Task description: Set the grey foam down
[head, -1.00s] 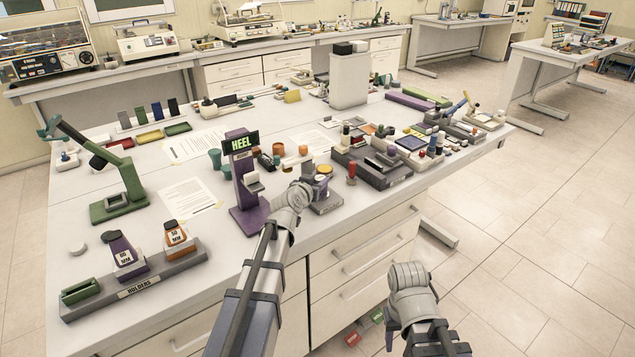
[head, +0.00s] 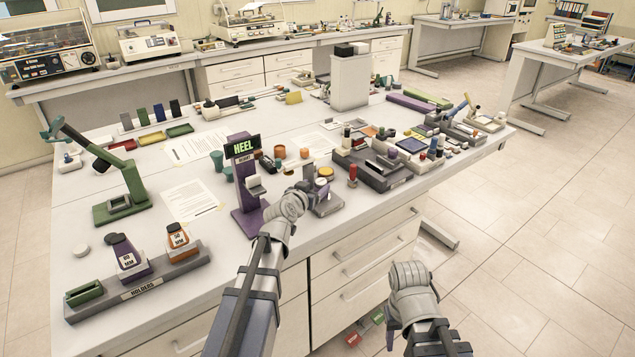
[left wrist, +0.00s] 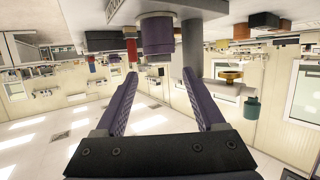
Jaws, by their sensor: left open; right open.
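I cannot make out the grey foam for certain in either view. My left gripper (head: 304,187) is over the table's front edge, right of the purple heel stand (head: 246,190). In the left wrist view, which looks upside down, its purple fingers (left wrist: 159,75) are apart with nothing between them. A purple cylinder (left wrist: 157,36) and a grey post (left wrist: 192,60) stand just beyond the fingertips. A small grey piece (head: 256,187) sits on the heel stand. My right gripper (head: 391,322) hangs low in front of the drawers, mostly hidden by its wrist.
A grey holder rack (head: 140,288) stands at the front left of the table, with a pale disc (head: 81,250) behind it. A green device (head: 118,205) stands behind. A dark tray of parts (head: 372,172) lies to the right. Bare table shows around the paper sheets (head: 188,200).

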